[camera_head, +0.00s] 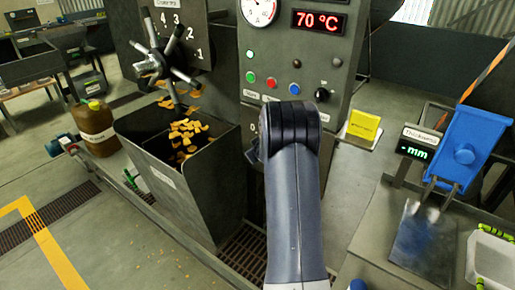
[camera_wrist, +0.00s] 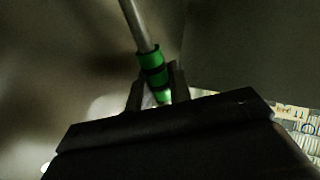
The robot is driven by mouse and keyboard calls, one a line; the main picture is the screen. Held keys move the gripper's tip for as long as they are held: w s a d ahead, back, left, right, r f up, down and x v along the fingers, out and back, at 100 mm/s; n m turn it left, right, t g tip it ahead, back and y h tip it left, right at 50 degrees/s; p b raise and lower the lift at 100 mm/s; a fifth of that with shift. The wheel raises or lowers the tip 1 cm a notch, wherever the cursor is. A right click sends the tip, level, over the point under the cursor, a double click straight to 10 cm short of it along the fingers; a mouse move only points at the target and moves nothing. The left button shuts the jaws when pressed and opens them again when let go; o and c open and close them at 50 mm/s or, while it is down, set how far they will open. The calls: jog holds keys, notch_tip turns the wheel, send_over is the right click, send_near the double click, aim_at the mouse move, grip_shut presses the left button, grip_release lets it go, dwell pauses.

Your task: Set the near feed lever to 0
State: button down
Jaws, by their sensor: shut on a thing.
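In the wrist view a metal lever with a green grip (camera_wrist: 151,62) runs from the top down between the fingers. My gripper (camera_wrist: 157,92) is shut on the lower end of this green grip. In the head view my arm covers the gripper and the lever, so the lever's setting cannot be read there. A "0" mark (camera_head: 252,127) shows on the machine's panel just left of my arm; the rest of that scale is hidden.
A dark hopper (camera_head: 215,190) with orange-brown pieces stands left of my arm, below a spoked handwheel (camera_head: 153,65). The control panel (camera_head: 292,60) rises behind the arm. A blue press-like device (camera_head: 470,145) stands at the right. Open floor lies at the lower left.

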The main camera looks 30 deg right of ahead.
jog(key=c, duration=1.6)
grip_release()
jog(key=shift+f, duration=0.1)
jog(key=v, duration=1.1)
jog(key=shift+w, duration=0.15)
jog(key=x, duration=1)
jog(key=shift+w+d+f, duration=0.15)
jog(key=shift+w+f, duration=0.1)
jog(key=shift+w, duration=0.05)
jog(key=shift+r, duration=0.1)
jog(key=shift+s+r, duration=0.1)
jog(key=shift+s, duration=0.05)
